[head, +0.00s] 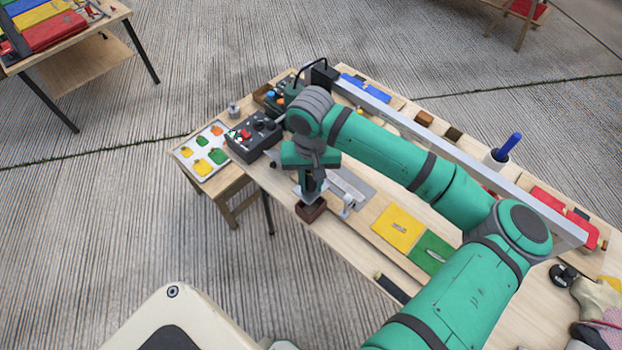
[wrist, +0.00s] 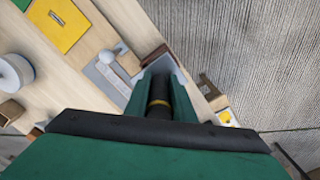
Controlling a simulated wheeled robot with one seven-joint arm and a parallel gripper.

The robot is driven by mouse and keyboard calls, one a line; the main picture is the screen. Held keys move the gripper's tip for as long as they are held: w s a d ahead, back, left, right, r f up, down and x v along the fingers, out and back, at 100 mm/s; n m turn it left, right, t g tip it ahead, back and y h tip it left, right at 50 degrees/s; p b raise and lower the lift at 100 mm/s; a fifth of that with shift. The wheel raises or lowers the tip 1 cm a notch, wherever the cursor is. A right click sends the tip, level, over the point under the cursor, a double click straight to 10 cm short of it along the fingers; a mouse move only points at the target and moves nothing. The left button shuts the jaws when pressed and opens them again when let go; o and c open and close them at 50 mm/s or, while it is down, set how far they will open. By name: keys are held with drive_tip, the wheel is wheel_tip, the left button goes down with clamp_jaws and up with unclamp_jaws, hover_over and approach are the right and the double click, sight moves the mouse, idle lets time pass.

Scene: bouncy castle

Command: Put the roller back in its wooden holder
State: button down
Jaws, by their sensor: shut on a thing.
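My gripper (head: 311,190) points down at the near left edge of the workbench and is shut. In the wrist view my gripper (wrist: 160,88) has its fingers on either side of a dark handle with a brass-coloured band, which I take for the roller (wrist: 158,106). A dark brown wooden block, apparently the holder (head: 311,212), sits right below the gripper at the bench edge. A brown edge of the holder (wrist: 154,56) shows past the fingertips. The roller's lower end is hidden, so I cannot tell whether it touches the holder or hangs above it.
A grey plate (head: 352,186) with a white-knobbed fitting lies close beside the holder. Yellow (head: 397,228) and green (head: 432,253) sheets lie to the right. A black control box (head: 254,138) stands behind left. A long metal rail (head: 450,150) runs along the bench. Open floor lies at the near left.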

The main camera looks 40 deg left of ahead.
sight(311, 192)
drive_tip(key=shift+s+d+f, duration=0.15)
drive_tip(key=shift+f, duration=0.2)
idle(0.4)
drive_tip(key=shift+f, duration=0.35)
idle(0.3)
drive_tip(key=shift+f, duration=0.35)
drive_tip(key=shift+f, duration=2.3)
idle(0.5)
drive_tip(key=shift+f, duration=0.25)
drive_tip(key=c, duration=1.4)
unclamp_jaws()
drive_tip(key=shift+c, duration=0.2)
drive_tip(key=o, duration=0.6)
drive_tip(key=shift+o, duration=0.2)
